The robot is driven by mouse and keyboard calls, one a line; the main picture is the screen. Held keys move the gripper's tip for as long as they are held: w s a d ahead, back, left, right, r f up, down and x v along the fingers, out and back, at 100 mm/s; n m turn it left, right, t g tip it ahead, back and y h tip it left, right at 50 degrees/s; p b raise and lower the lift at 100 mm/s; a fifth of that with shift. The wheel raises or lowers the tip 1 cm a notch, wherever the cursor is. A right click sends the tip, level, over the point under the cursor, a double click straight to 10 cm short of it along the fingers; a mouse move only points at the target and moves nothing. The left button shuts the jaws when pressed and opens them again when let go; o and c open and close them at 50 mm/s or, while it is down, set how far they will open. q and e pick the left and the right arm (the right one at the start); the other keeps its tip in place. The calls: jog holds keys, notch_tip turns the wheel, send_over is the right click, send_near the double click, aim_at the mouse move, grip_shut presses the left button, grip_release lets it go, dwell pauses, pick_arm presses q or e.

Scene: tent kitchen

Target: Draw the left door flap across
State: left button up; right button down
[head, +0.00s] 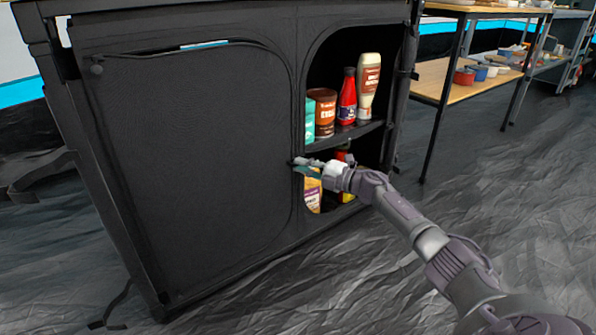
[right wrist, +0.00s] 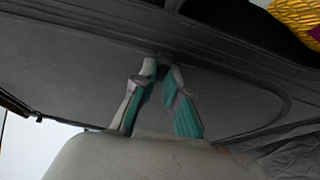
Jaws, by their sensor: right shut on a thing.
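The left door flap (head: 190,150) is a dark grey fabric panel on the black cabinet (head: 298,75). It lies across the left opening, with a narrow gap at its top edge showing something light blue. My right gripper (head: 303,163) is at the flap's right edge, near the middle post. In the right wrist view my right gripper (right wrist: 164,72) has its teal-padded fingers closed on a small dark tab (right wrist: 164,57) at the edge of the flap (right wrist: 75,75). My left gripper is out of view.
More goods stand below, partly behind my gripper. A wooden-topped shelf table (head: 470,88) stands at right. The crumpled grey floor (head: 370,270) is clear.

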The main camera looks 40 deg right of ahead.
jog(key=shift+d, duration=0.3)
jog(key=c, duration=1.3)
grip_release()
jog(key=shift+d, duration=0.1)
jog(key=shift+o, duration=0.5)
jog(key=shift+s, duration=0.1)
jog(key=v, duration=1.1)
jog(key=shift+s, duration=0.4)
